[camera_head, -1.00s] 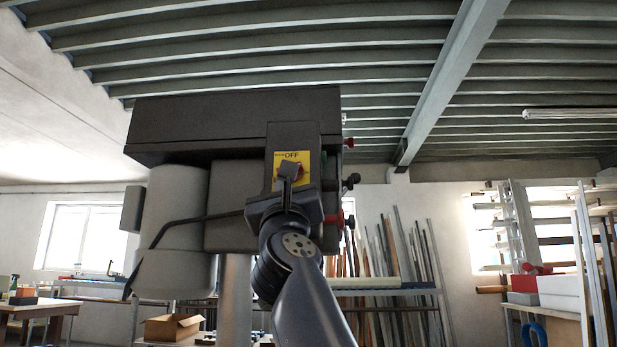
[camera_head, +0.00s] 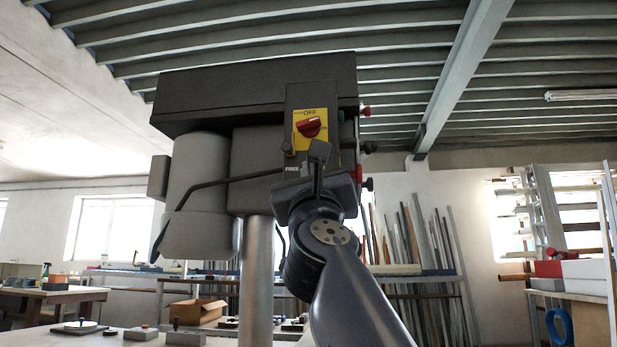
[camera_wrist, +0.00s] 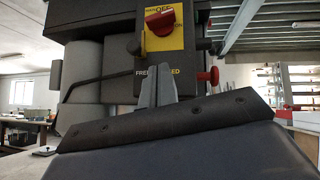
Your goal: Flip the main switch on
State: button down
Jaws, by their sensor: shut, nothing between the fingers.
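The main switch is a red rotary knob (camera_head: 309,127) on a yellow plate (camera_head: 302,143) on the front of a dark grey machine head. "OFF" is printed above the knob. The knob lies roughly sideways, its right end slightly higher. The wrist view shows the knob (camera_wrist: 160,21) and yellow plate (camera_wrist: 178,40) near the top. My gripper (camera_head: 319,151) is shut and empty, its tips just below the knob and overlapping the plate's lower edge in the head view. In the wrist view its fingertips (camera_wrist: 156,72) point up below the plate; I cannot tell whether they touch the machine.
A red side knob (camera_wrist: 208,76) sticks out right of the gripper in the wrist view. A black bent lever (camera_head: 225,182) crosses the machine's left side. A grey column (camera_head: 256,280) stands below. A cardboard box (camera_head: 197,312) and long profiles (camera_head: 425,245) are behind.

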jog(key=shift+b+v, duration=0.85)
jog(key=shift+v, duration=1.4)
jog(key=shift+r, duration=0.1)
